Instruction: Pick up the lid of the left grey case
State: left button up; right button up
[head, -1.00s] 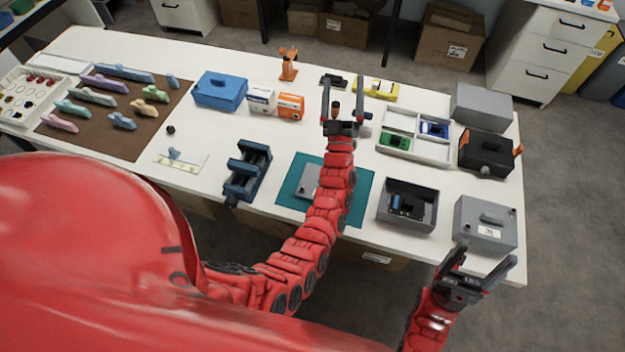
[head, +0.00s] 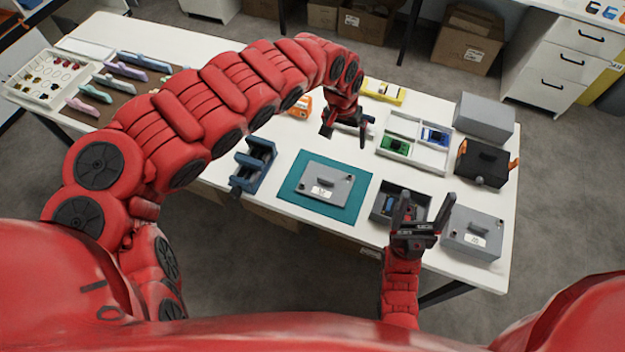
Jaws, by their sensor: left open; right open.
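A grey lid (head: 313,190) with a small handle and a white label lies flat on the teal mat (head: 290,186). The left grey case (head: 379,220) stands open to its right, with dark parts inside; my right gripper hides some of it. My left gripper (head: 345,133) is open and empty, pointing down above the table behind the mat. My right gripper (head: 422,200) is open and empty, in front of the left case in the picture, right of the lid. The right grey case (head: 475,246) has its lid on.
A blue vise (head: 253,166) stands left of the mat. A white divided tray (head: 420,160) with green and blue boards is behind the open case. A black case (head: 482,166) and a grey box (head: 485,115) stand at right. A yellow item (head: 384,92) lies at the back.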

pick_arm(q)
jog(key=s+a+g+y, duration=0.1)
jog(key=s+a, duration=0.2)
jog(key=a, duration=0.2)
send_over(325, 180)
notch_tip(325, 180, down, 12)
jog(key=shift+a+r+b, duration=0.1)
jog(key=shift+r+b, duration=0.05)
jog(key=shift+b, duration=0.3)
jog(key=shift+a+f, duration=0.1)
jog(key=shift+f, duration=0.35)
jog(key=shift+d+f+p, duration=0.2)
jog(key=shift+f+p, duration=0.1)
jog(key=shift+f, duration=0.15)
jog(key=f, duration=0.1)
jog(key=f+p, duration=0.1)
jog(key=shift+d+f, duration=0.25)
jog(key=shift+f, duration=0.1)
jog(key=shift+a+f, duration=0.2)
jog(key=shift+f, duration=0.55)
jog(key=shift+w, duration=0.1)
